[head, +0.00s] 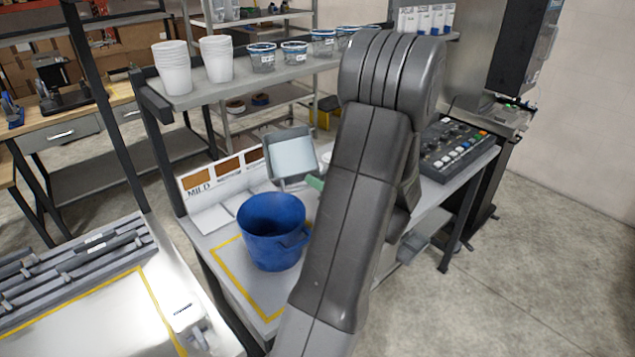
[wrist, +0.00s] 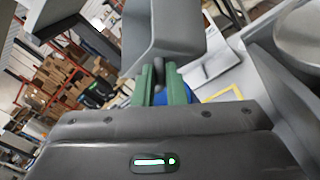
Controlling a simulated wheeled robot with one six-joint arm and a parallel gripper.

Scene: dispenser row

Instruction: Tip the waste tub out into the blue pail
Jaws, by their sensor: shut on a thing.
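The grey waste tub (head: 291,157) is held in the air just behind and above the blue pail in the head view, tilted so its pale inside faces the camera. I see no loose waste in it. My gripper (head: 315,182) is mostly hidden by my arm; one green finger shows beside the tub. In the wrist view the tub (wrist: 165,38) fills the upper middle, and the green fingers of my gripper (wrist: 164,82) are shut on its dark handle. The blue pail (head: 272,232) stands upright on the bench inside a yellow outline; its inside bottom is hidden. Only a sliver of the pail (wrist: 189,97) shows in the wrist view.
A sign panel marked MILD (head: 222,185) stands behind the pail. A shelf (head: 220,88) above holds white cup stacks (head: 173,68) and several lidded clear cups (head: 262,57). A button panel (head: 455,147) is at right. A rack of grey bars (head: 75,262) lies at left.

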